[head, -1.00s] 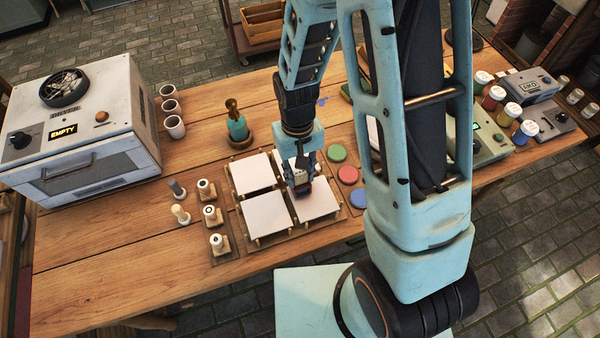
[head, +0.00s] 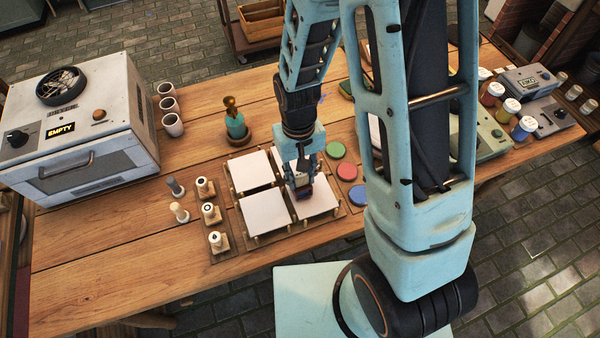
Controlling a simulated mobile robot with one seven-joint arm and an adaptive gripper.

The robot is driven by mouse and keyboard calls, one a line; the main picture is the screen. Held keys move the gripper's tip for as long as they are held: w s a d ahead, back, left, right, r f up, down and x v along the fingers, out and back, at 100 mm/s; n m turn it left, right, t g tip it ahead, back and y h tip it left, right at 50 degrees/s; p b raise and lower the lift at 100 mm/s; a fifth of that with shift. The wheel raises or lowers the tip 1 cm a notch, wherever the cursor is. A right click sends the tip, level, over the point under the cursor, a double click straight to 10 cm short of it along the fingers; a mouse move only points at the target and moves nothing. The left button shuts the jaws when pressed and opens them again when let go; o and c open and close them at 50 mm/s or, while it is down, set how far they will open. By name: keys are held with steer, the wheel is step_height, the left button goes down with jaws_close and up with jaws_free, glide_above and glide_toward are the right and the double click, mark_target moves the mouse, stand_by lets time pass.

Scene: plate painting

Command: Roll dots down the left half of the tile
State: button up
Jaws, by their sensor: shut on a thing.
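Several pale square tiles sit in a wooden rack (head: 272,240) on the table. A back-left tile (head: 252,170), a front-left tile (head: 264,211) and a front-right tile (head: 318,206) show plain surfaces. A back-right tile (head: 280,156) is mostly covered by my arm. My gripper (head: 303,190) points down over the right column of tiles, near the edge between the back-right and front-right ones. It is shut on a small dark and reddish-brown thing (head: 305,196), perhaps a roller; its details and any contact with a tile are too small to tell. No dots show on the visible tile surfaces.
Small stamps or rollers on wooden stands (head: 211,213) are left of the rack. Green, red and blue pads (head: 347,172) lie to its right. Paint jars (head: 508,112) are at the right.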

steer(key=shift+s+d, duration=0.2)
steer(key=shift+s, duration=0.4)
stand_by(0.6)
steer(key=shift+s+d, duration=0.1)
steer(key=shift+s, duration=0.15)
steer(key=shift+s+d+b, duration=0.2)
steer(key=shift+s+b, duration=0.05)
steer(key=shift+s, duration=0.45)
steer(key=shift+s+d+b, duration=0.15)
steer(key=shift+s+b, duration=0.05)
steer(key=shift+s, duration=0.45)
stand_by(0.9)
steer(key=shift+s+d, duration=0.1)
steer(key=shift+s, duration=0.15)
step_height(320, 180, up, 7)
steer(key=p, duration=0.5)
steer(key=shift+p, duration=0.35)
